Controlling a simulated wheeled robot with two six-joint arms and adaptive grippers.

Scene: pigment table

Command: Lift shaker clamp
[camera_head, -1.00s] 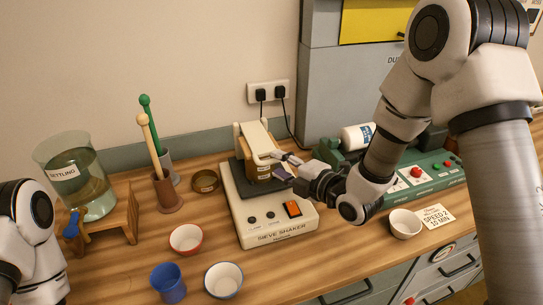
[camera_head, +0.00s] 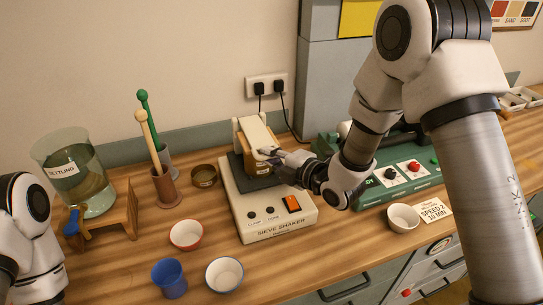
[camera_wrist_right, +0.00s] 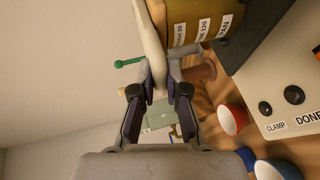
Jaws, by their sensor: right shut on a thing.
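The sieve shaker (camera_head: 233,205) is a cream box with a dark platform and an orange switch. Its cream clamp (camera_head: 258,132) lies over a brass sieve stack, partly hidden behind my gripper. My right gripper (camera_head: 268,154) is at the clamp's front end. In the right wrist view, the gripper (camera_wrist_right: 158,92) is shut on the pale clamp bar (camera_wrist_right: 150,40), which runs between its dark fingers. The labelled brass sieves (camera_wrist_right: 195,18) are beside it. My left arm shows at the left edge; its gripper is out of view.
A green machine (camera_head: 415,180) and a white bowl (camera_head: 403,218) stand right of the shaker. A red-rimmed bowl (camera_head: 186,235), blue cup (camera_head: 168,282) and blue-rimmed bowl (camera_head: 224,275) are in front. A settling jar (camera_head: 78,172) and pestles (camera_head: 150,125) stand left.

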